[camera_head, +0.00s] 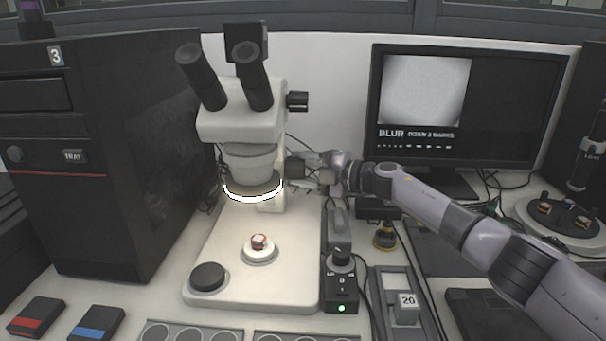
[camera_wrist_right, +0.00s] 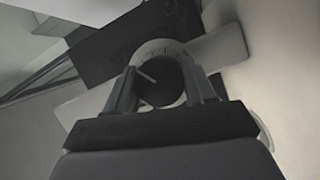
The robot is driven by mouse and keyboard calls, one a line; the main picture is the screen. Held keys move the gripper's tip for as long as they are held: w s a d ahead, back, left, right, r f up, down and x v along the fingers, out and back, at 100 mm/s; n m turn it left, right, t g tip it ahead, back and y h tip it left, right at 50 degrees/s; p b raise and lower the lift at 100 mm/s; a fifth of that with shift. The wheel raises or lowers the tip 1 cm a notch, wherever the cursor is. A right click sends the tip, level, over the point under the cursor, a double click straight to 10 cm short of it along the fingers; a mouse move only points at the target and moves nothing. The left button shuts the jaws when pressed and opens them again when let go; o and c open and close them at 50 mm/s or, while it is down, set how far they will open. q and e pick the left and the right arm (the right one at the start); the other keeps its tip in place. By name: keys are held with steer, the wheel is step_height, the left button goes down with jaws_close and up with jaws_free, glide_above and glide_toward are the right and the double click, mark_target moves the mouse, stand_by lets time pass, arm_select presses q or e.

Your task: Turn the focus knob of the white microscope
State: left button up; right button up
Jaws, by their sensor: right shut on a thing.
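The white microscope (camera_head: 240,124) stands at the centre left of the bench, with a lit ring under its head and a small red and white sample (camera_head: 259,241) on its base. The dark focus knob (camera_head: 295,169) is on the right side of its column. My right gripper (camera_head: 303,170) reaches in from the right and is shut on the knob. In the right wrist view the round dark knob (camera_wrist_right: 160,82), with a pale pointer line and a graduated ring behind it, sits between the two fingers (camera_wrist_right: 160,88). My left gripper is out of view.
A monitor (camera_head: 517,115) at the back right shows a grey blurred picture and the word BLUR. A black cabinet (camera_head: 130,150) stands on the left. A black control box (camera_head: 341,286) with a green light and a device marked 20 (camera_head: 407,309) stand right of the base.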

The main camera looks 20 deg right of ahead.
steer(key=shift+f, duration=0.1)
stand_by(0.4)
steer(key=o, duration=1)
steer(key=shift+o, duration=0.2)
steer(key=v, duration=0.7)
steer(key=shift+d, duration=0.1)
